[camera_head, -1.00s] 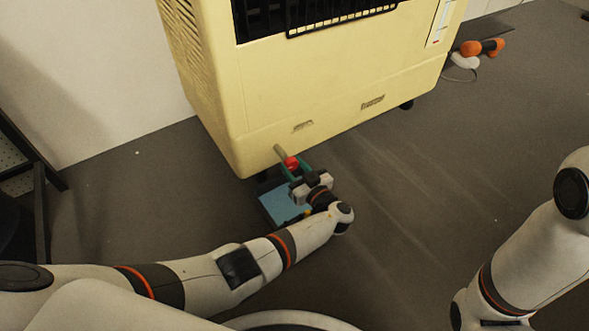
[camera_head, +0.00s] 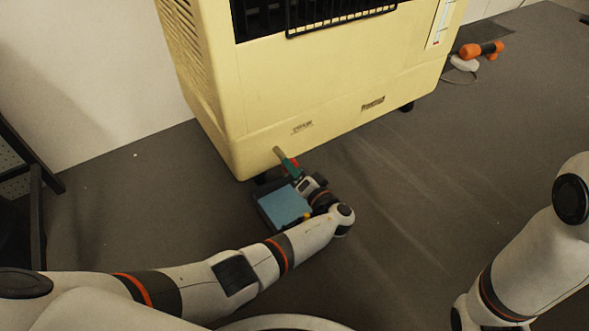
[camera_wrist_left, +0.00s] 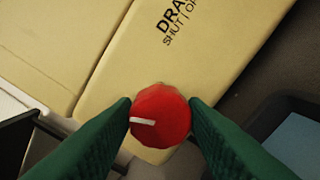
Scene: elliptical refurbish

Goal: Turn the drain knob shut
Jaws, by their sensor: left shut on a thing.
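The red drain knob (camera_wrist_left: 160,116) sits between the two green fingers of my left gripper (camera_wrist_left: 160,120) in the left wrist view. A white mark on the knob's face points left. The label beside it reads "DRA…" and "SHUT | O…", partly cut off. In the head view the knob (camera_head: 295,162) is mostly hidden by the green fingers of my left gripper (camera_head: 290,167), at a short spout (camera_head: 280,154) low on the cream heater-like cabinet (camera_head: 300,105). My left gripper is shut on the knob. My right gripper is outside the frames; only its arm shows at right.
A dark tray (camera_head: 260,212) holding blue water-like content (camera_head: 284,207) stands on the floor below the spout, close to my left wrist. An orange and black tool (camera_head: 481,48) lies at the back right.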

